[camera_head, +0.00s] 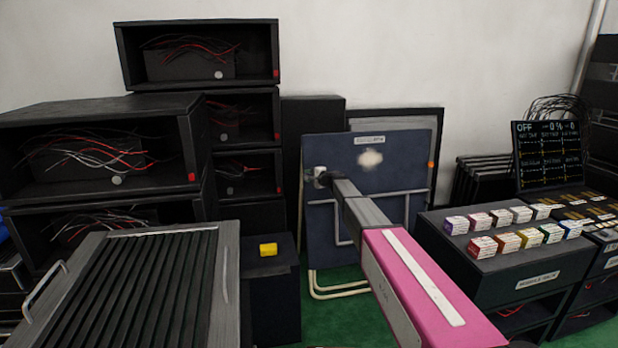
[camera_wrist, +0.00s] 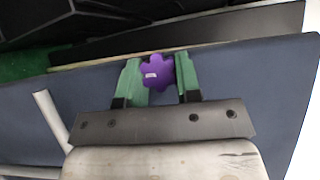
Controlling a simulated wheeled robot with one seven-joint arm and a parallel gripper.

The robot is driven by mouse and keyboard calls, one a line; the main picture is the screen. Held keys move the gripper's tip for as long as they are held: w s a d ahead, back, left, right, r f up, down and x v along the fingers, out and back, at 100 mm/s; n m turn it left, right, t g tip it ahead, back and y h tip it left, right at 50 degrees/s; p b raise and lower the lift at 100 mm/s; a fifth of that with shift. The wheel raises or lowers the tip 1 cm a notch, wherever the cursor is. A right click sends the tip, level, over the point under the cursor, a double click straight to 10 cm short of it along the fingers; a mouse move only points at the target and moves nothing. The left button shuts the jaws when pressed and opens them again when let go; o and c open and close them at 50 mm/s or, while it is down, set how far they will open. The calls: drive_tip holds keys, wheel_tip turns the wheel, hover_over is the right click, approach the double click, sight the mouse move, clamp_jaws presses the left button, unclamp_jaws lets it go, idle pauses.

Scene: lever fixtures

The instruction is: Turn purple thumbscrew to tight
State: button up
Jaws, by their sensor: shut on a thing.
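The purple thumbscrew (camera_wrist: 158,72) is a lobed knob with a small pale mark. It shows in the wrist view, in front of the dark blue panel. My gripper (camera_wrist: 160,76) has its two green fingers on either side of the knob and is shut on it. In the head view, my arm reaches out to the blue panel (camera_head: 330,245), and my gripper (camera_head: 321,175) is at its left part. The thumbscrew is hidden there behind my arm's end. I cannot read its turn position from the pale mark.
Black equipment boxes (camera_head: 196,55) with wires are stacked at the left. A dark cabinet (camera_head: 500,275) with several small boxes stands right of my arm. Green floor shows below the panel.

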drive_tip(key=o, duration=0.9)
drive_tip(key=shift+s+d, duration=0.1)
drive_tip(key=v, duration=1)
drive_tip(key=shift+s+d, duration=0.2)
drive_tip(key=shift+d, duration=0.05)
drive_tip(key=s+d+f+n+g+h, duration=0.25)
drive_tip(key=s+f, duration=0.25)
drive_tip(key=s, duration=0.4)
drive_tip(key=s+d+f+n+g+h, duration=0.1)
drive_tip(key=s+d+f+n+g, duration=0.2)
drive_tip(key=s, duration=0.5)
drive_tip(key=s+d+f+n+g+h, duration=0.1)
drive_tip(key=s+d+f+h, duration=0.15)
drive_tip(key=s+f, duration=0.5)
drive_tip(key=s+d+n+g+h, duration=0.1)
drive_tip(key=s+d+h, duration=0.1)
drive_tip(key=s+d, duration=0.2)
drive_tip(key=s+d+f+n+g+h, duration=0.1)
drive_tip(key=s+d, duration=0.3)
drive_tip(key=s, duration=0.6)
drive_tip(key=s+d+f+n+g+h, duration=0.1)
drive_tip(key=s+d+g+h, duration=0.1)
drive_tip(key=s, duration=0.5)
drive_tip(key=shift+s+d+f+h, duration=0.15)
drive_tip(key=shift+d+h, duration=0.1)
drive_tip(key=shift+d, duration=0.3)
drive_tip(key=shift+s+d+f+h, duration=0.15)
drive_tip(key=shift+d+h, duration=0.1)
drive_tip(key=shift+d, duration=0.35)
